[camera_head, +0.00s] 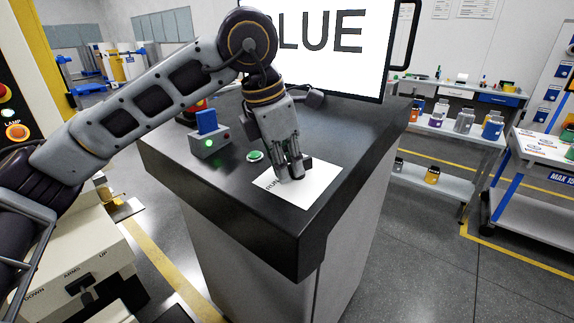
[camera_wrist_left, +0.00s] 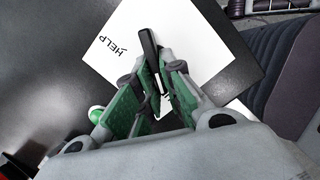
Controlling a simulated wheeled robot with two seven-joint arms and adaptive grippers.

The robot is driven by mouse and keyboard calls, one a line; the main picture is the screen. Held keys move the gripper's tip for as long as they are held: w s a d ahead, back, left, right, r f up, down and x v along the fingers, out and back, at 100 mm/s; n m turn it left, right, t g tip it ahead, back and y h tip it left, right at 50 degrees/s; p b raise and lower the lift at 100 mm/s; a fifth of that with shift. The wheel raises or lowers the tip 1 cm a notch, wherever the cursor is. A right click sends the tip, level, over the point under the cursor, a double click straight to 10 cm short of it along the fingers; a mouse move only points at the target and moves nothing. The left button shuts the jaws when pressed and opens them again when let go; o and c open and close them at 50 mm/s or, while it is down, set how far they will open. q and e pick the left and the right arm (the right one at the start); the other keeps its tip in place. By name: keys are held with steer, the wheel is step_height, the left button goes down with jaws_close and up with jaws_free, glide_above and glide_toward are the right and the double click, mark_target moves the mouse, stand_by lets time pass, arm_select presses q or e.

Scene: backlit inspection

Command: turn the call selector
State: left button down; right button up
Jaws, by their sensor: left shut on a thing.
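The call selector shows as a black bar-shaped handle (camera_wrist_left: 148,47) in the left wrist view, over a white plate (camera_wrist_left: 125,35) with the word HELP on it. In the head view the white plate (camera_head: 318,186) lies on the black counter top, and part of its lettering shows. My left gripper (camera_head: 291,172) reaches down over the plate. In the left wrist view its green-padded fingers (camera_wrist_left: 155,85) are closed around the handle's near part. The fingers hide the handle's base and some of the plate's marks. My right gripper is in neither view.
A green button (camera_head: 255,156) sits left of the plate. A grey box with a green light (camera_head: 208,144) and a blue card (camera_head: 206,121) stands farther left. A large screen (camera_head: 335,40), partly hidden by my arm, stands behind. The counter's front corner (camera_head: 300,245) is clear.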

arm_select(q)
steer(key=shift+r, duration=0.1)
steer(key=c, duration=1.5)
jaws_free()
steer(key=shift+c, duration=0.2)
steer(key=v, duration=1.2)
